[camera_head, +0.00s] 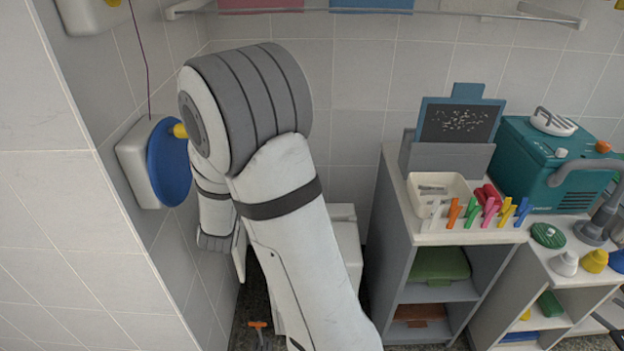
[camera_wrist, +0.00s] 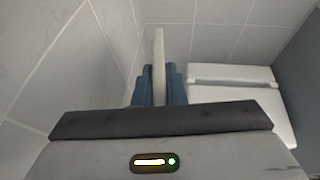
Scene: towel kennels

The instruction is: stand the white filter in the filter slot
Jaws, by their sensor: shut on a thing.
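The white filter (camera_wrist: 159,52) shows nearly edge-on in the wrist view, as a thin pale upright panel. My gripper (camera_wrist: 158,85) has its blue fingers closed on either side of it. In the head view, a thin pale edge (camera_head: 239,256), probably the filter, shows beside my arm; my fingers are hidden behind the arm there. A grey block (camera_head: 446,160) on the cabinet holds a teal-framed dark screen (camera_head: 463,122) speckled with white. I cannot tell whether this block is the filter slot.
A white box (camera_head: 347,248) stands behind my arm, and right of the filter in the wrist view (camera_wrist: 238,78). A blue disc (camera_head: 167,165) on the left wall is close to my arm. The cabinet top (camera_head: 470,237) carries a cream tub (camera_head: 437,190) and coloured pegs. A teal machine (camera_head: 535,165) stands right.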

